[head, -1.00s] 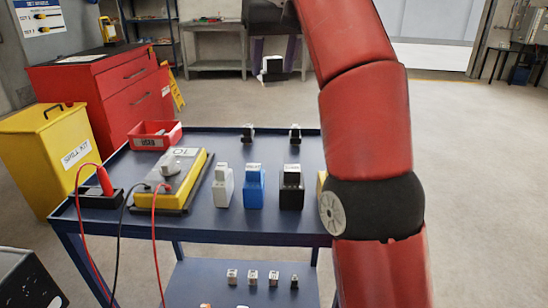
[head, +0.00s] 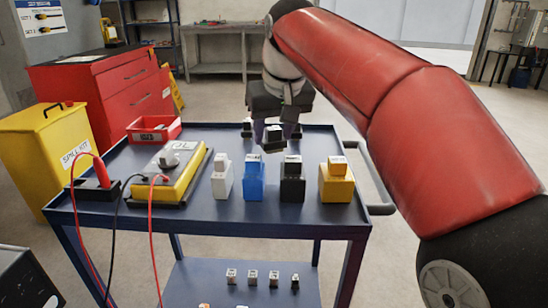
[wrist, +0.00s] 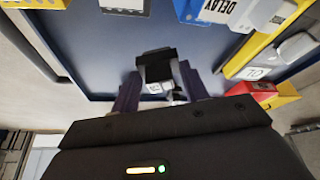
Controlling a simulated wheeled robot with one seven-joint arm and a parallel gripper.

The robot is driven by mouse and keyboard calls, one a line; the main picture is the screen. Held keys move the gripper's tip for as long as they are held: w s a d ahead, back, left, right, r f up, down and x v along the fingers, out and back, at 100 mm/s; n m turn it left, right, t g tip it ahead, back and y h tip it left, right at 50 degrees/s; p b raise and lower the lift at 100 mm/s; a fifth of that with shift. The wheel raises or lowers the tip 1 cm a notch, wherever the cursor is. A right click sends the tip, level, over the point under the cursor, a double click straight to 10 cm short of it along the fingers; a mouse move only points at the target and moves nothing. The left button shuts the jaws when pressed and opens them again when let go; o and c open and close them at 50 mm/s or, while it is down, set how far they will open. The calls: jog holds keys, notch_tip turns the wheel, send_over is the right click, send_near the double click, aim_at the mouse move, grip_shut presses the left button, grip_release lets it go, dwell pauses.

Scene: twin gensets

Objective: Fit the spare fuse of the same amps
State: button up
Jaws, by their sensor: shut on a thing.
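My gripper (head: 274,132) is shut on a small black piece with a white label (head: 273,141), held above the cart's top behind the coloured blocks. In the wrist view the black piece (wrist: 157,66) sits between the purple fingers (wrist: 160,92). Its label is too small to read. A white block (head: 222,181), a blue block (head: 255,182), a black block (head: 292,186) and a yellow block (head: 337,187) stand in a row, each with a labelled smaller piece on top. Several small labelled pieces (head: 252,277) stand on the lower shelf; I cannot read any amps.
The blue cart (head: 280,229) has a yellow meter (head: 178,175) with red and black leads at its left and a red bin (head: 153,129) behind it. Two dark holders at the back are partly hidden by my gripper. A yellow spill kit box (head: 65,145) stands left of the cart.

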aim_at(275, 142)
jog(key=shift+f+b, duration=0.45)
jog(key=shift+f, duration=1.85)
jog(key=shift+f, duration=0.1)
jog(key=o, duration=1.1)
jog(key=shift+c, duration=0.2)
jog(key=shift+r, duration=0.3)
jog(key=p+v, duration=0.2)
jog(key=v, duration=0.9)
jog(key=shift+s+r, duration=0.2)
jog(key=shift+r, duration=0.1)
